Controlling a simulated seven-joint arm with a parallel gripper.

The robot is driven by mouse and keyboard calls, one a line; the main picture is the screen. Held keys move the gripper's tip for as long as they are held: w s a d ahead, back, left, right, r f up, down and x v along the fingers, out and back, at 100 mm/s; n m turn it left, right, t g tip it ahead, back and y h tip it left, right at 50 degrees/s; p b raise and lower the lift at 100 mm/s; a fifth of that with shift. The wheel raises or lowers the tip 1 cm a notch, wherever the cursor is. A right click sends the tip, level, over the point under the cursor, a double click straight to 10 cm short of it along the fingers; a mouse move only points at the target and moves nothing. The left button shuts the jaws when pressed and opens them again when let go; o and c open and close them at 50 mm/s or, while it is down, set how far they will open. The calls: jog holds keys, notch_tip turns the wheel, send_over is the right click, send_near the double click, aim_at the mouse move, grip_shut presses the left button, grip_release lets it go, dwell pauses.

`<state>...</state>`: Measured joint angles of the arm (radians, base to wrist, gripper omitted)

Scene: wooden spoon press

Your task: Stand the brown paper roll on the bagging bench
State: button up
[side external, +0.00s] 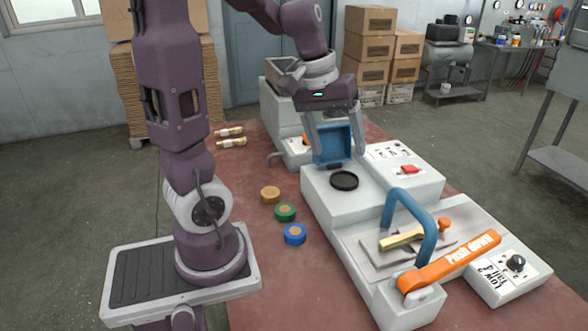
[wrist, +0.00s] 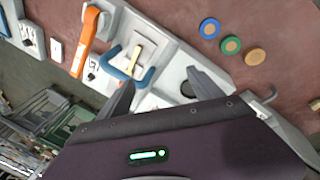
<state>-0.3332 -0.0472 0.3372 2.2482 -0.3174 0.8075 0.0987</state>
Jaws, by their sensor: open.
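A tan-brown roll (side external: 270,193) lies flat on the red-brown bench top (side external: 262,290), at the far end of a row with a green roll (side external: 285,211) and a blue roll (side external: 295,234). It looks like the brown paper roll; it also shows in the wrist view (wrist: 256,57). Which surface is the bagging bench I cannot tell for sure. My gripper (side external: 338,153) is open above the grey machine, right of the rolls and apart from them. A blue square frame (side external: 332,143) appears between its fingers in the side view; contact is unclear. In the wrist view my gripper (wrist: 160,78) shows no roll between its fingers.
The grey machine (side external: 325,203) carries a black round disc (side external: 344,180), a blue arched handle (side external: 412,215), an orange "Push down" lever (side external: 450,262) and a wooden piece (side external: 402,238). Wrapped bundles (side external: 230,137) lie at the back left. Bench around the rolls is clear.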

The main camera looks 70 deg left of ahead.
jog(key=s+d+r+m+t+y, duration=0.1)
jog(key=s+d+r+m+t, duration=0.1)
jog(key=s+d+m, duration=0.7)
jog(key=s+d+r, duration=0.1)
jog(key=s+d, duration=0.2)
jog(key=d, duration=0.1)
jog(key=shift+s+d+r+t, duration=0.25)
jog(key=shift+d+r+t, duration=0.05)
jog(key=shift+d+r, duration=0.1)
